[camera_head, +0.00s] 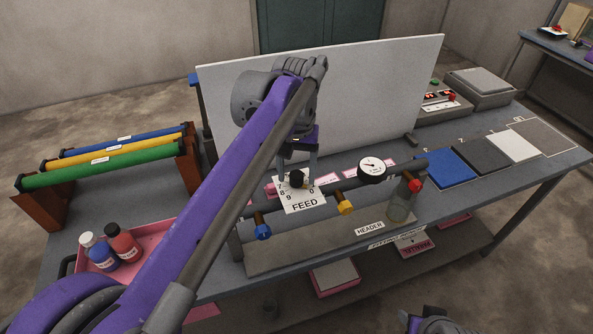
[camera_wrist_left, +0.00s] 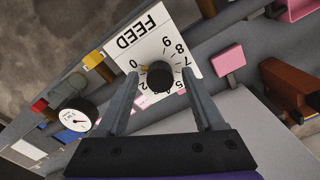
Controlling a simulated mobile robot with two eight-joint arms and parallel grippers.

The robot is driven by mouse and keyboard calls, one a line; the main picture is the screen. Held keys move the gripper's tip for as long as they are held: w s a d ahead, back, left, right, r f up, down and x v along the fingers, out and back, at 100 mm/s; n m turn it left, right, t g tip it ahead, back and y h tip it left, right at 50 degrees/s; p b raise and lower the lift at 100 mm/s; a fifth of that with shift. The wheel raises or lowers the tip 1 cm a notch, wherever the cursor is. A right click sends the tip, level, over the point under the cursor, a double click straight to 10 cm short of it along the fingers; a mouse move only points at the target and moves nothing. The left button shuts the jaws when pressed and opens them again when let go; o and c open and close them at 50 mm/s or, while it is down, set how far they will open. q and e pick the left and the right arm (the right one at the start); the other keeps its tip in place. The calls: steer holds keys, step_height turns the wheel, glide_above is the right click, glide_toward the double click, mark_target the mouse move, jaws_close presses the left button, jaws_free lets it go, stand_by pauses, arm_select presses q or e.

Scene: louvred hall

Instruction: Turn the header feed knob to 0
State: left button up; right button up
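The black feed knob (camera_head: 297,178) sits on a white dial plate (camera_head: 304,205) marked FEED, below the white board. In the left wrist view the knob (camera_wrist_left: 160,77) has a yellowish mark on its left side, close to the 0; its exact setting is hard to tell. My left gripper (camera_head: 298,172) is open, with one finger on each side of the knob; in the left wrist view its fingers (camera_wrist_left: 161,74) look apart from the knob. Part of the dial's numbers is hidden by the knob and fingers. My right gripper (camera_head: 428,321) shows only partly at the bottom edge.
Blue (camera_head: 263,232), yellow (camera_head: 344,207) and red (camera_head: 415,185) valve handles line the header pipe, with a gauge (camera_head: 372,170) above. A pink tray (camera_head: 150,233) with bottles and a rack of coloured rollers (camera_head: 110,158) stand left. Coloured mats lie right.

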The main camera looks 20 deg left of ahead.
mark_target(296, 174)
arm_select(q)
step_height(296, 174, up, 11)
steer(key=p, duration=0.1)
arm_select(e)
steer(key=shift+w+r, duration=0.25)
steer(key=shift+r, duration=0.25)
steer(key=shift+w+r, duration=0.2)
steer(key=shift+r, duration=0.25)
arm_select(q)
steer(key=shift+f, duration=0.15)
